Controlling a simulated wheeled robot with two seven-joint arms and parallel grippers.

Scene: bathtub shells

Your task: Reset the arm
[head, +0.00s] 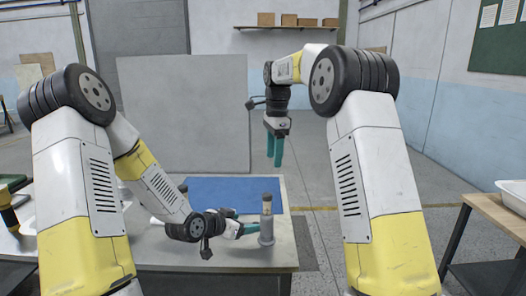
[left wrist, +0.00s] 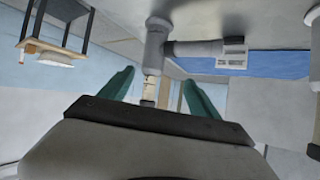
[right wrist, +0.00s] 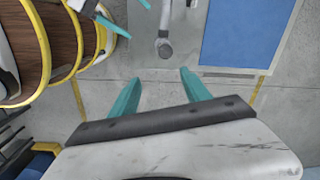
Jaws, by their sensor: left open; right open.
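My left gripper (head: 250,229) is low over the table at its front, pointing right. My right gripper (head: 274,150) hangs high behind the table area, fingers pointing down, open and empty. In the right wrist view nothing is between its fingers (right wrist: 160,76), and the cylinder (right wrist: 163,45) shows beyond them.
A blue mat (head: 235,190) lies on the grey table (head: 280,255). A white block (left wrist: 232,58) is at the mat's edge. A grey panel (head: 185,110) stands behind. A wooden side table (head: 495,212) with a white tray (head: 512,195) is at right. Floor between the tables is clear.

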